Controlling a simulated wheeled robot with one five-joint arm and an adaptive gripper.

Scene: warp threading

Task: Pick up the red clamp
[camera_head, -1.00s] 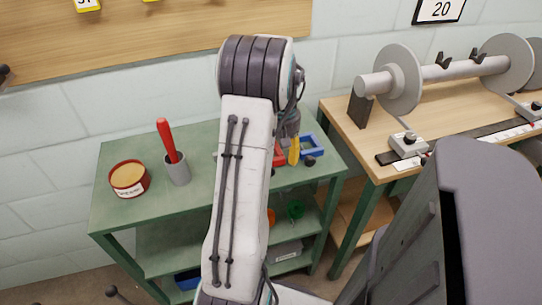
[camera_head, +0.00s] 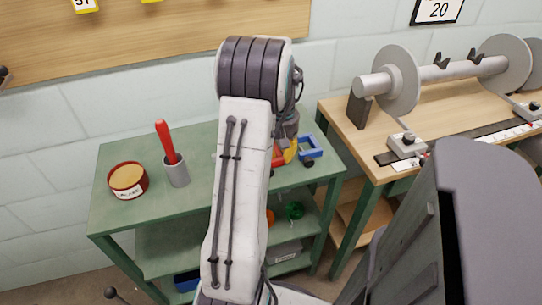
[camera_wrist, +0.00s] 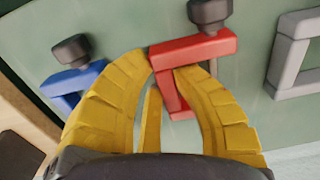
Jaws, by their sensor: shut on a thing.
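The red clamp (camera_wrist: 205,47), with a dark knob, shows at the top middle of the wrist view. In the head view the red clamp (camera_head: 277,158) is mostly hidden behind my arm. My gripper (camera_wrist: 166,64) has yellow fingers, which are shut on the red clamp, one on each side of its leg. In the head view my gripper (camera_head: 291,151) is low at the green tabletop. I cannot tell whether the clamp is off the surface.
A blue clamp (camera_wrist: 72,78) lies close on the left in the wrist view, a grey clamp (camera_wrist: 287,50) on the right. On the green cart (camera_head: 205,205) stand a tin (camera_head: 128,180) and a grey cup (camera_head: 177,172) with a red-handled tool. A wooden bench (camera_head: 350,132) stands at right.

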